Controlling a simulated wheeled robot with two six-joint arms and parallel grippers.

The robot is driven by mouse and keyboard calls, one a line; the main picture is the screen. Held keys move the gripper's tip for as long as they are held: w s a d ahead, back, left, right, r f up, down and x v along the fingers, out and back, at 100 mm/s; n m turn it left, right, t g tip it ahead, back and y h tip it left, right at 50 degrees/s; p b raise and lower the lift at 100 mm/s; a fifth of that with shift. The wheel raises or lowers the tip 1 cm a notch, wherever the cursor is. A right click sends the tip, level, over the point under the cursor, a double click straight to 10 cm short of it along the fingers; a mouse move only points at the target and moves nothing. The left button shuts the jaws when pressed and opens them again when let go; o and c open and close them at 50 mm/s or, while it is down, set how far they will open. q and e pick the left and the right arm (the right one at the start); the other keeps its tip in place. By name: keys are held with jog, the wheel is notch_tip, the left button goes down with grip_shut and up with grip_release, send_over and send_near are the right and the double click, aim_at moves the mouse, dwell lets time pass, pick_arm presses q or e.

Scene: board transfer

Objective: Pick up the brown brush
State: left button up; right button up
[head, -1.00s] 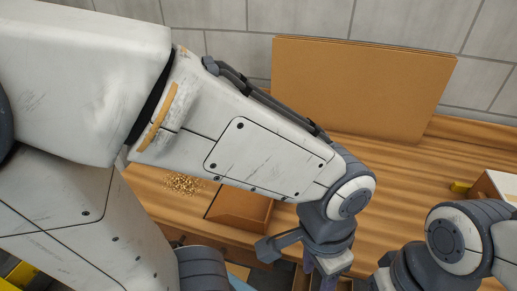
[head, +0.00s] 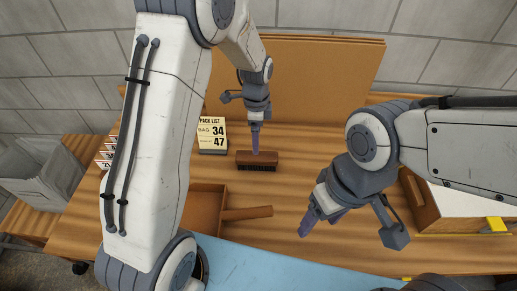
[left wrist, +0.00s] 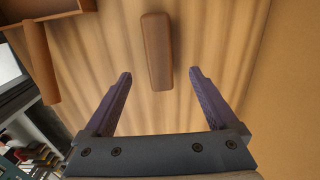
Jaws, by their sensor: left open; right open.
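The brown brush (head: 257,161) lies bristles down on the wooden table, near the middle of the head view. In the left wrist view the brush (left wrist: 156,52) lies lengthwise just beyond the fingertips, between their lines. My left gripper (head: 255,146) points down at the brush, and its fingers overlap it in the head view. In the left wrist view the left gripper (left wrist: 160,82) is open with nothing between its fingers. My right gripper (head: 318,226) is open and empty over the front right of the table, apart from the brush.
A brown dustpan (head: 203,208) with a handle lies in front of the brush. A pack list card (head: 212,135) stands behind left. A cardboard panel (head: 320,75) leans at the back wall. A box (head: 425,205) is at right, a grey bin (head: 50,175) at far left.

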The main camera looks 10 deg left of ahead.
pick_arm(q)
jog(key=f, duration=0.3)
jog(key=shift+a+f, duration=0.3)
jog(key=shift+a, duration=0.05)
jog(key=f+p, duration=0.2)
jog(key=f, duration=0.2)
jog(key=shift+s+d+f+p, duration=0.1)
jog(key=shift+d+f+p, duration=0.05)
jog(key=shift+d+p, duration=0.25)
jog(key=shift+f, duration=0.6)
grip_shut()
jog(key=shift+r, duration=0.1)
jog(key=shift+r+b, duration=0.3)
jog(key=shift+r, duration=0.2)
notch_tip(320, 180, up, 2)
jog(key=shift+r+b, duration=0.25)
jog(key=shift+b, duration=0.35)
jog(key=s+d+r+b, duration=0.3)
jog(key=s+d+r, duration=0.4)
jog(key=s, duration=0.2)
jog(key=shift+d+r, duration=0.2)
